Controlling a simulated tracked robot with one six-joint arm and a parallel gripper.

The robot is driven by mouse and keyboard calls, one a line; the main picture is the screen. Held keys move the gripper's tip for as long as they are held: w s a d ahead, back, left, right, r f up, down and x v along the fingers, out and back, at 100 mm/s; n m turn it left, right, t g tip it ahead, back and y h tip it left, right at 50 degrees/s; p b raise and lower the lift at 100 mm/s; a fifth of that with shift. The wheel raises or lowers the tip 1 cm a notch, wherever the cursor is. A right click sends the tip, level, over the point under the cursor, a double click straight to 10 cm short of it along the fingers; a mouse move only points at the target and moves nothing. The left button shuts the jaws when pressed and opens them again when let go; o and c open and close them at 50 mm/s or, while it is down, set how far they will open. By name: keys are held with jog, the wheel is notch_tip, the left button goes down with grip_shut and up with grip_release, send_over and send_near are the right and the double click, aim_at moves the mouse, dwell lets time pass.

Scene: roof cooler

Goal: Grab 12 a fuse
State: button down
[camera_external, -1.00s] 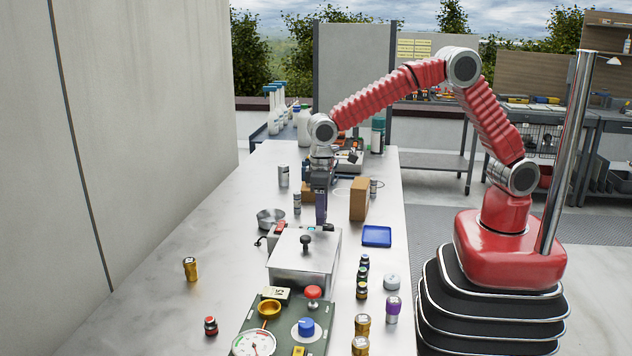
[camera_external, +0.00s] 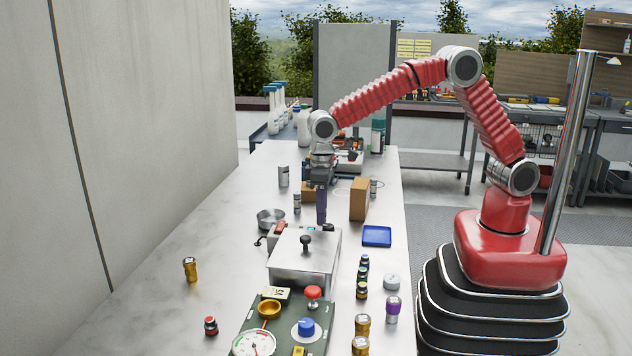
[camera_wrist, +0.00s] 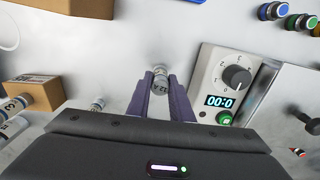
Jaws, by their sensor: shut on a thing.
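A small silver-grey fuse (camera_wrist: 160,82) with a dark printed label that appears to read "12 A" is between my fingers in the wrist view. My gripper (camera_wrist: 165,98) is shut on it, with its purple-grey fingers one on each side and its upper end showing beyond the tips. In the external view my gripper (camera_external: 321,218) points straight down just behind the metal box; the fuse cannot be made out there. Whether the fuse still touches the table is unclear.
A timer box with a dial and "00:0" display (camera_wrist: 226,85) stands close right of my gripper. A cardboard box (camera_external: 358,199), blue tray (camera_external: 377,236), metal bowl (camera_external: 270,218) and lidded metal box (camera_external: 305,262) are around it. Similar grey cylinders (camera_external: 297,203) stand nearby.

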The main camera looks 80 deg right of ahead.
notch_tip(320, 180, up, 9)
jog(key=shift+r, duration=0.1)
dwell(0.3)
dwell(0.4)
